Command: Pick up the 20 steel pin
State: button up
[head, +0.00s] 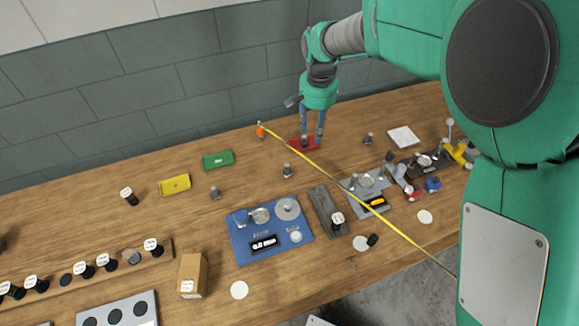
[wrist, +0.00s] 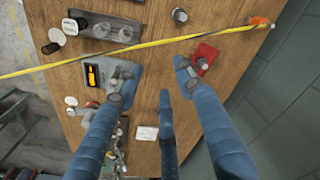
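My gripper (head: 312,140) is over the back of the bench, its blue fingers spread apart and pointing down. In the wrist view my gripper (wrist: 150,82) is open with nothing between the fingers. A red holder (head: 295,144) is at the fingertips in the head view; in the wrist view the red holder (wrist: 207,52) lies just beyond the right finger. A small grey metal pin (wrist: 202,64) stands on it, partly beside that finger. Other small grey pieces stand at the bench middle (head: 287,172), left (head: 215,193) and right (head: 368,139). I cannot read which is the 20 pin.
A yellow tape (head: 345,185) stretches across the bench from an orange piece (head: 260,131). A green holder (head: 217,160), yellow holder (head: 174,185) and blue board (head: 235,232) lie left of my gripper. Several labelled black cylinders stand at far left. A white card (head: 404,137) lies right.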

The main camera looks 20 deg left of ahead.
send_over(287, 165)
notch_tip(287, 165, down, 9)
jog(key=shift+a+g, duration=0.2)
jog(key=shift+g, duration=0.2)
jog(key=shift+f, duration=0.1)
jog(key=shift+d+f+b, duration=0.1)
jog(key=shift+f+b, duration=0.4)
jog(key=shift+f, duration=3.7)
jog(key=shift+w+d+f+b, duration=0.1)
jog(key=shift+f+b, duration=0.4)
jog(key=shift+f, duration=2.1)
grip_shut()
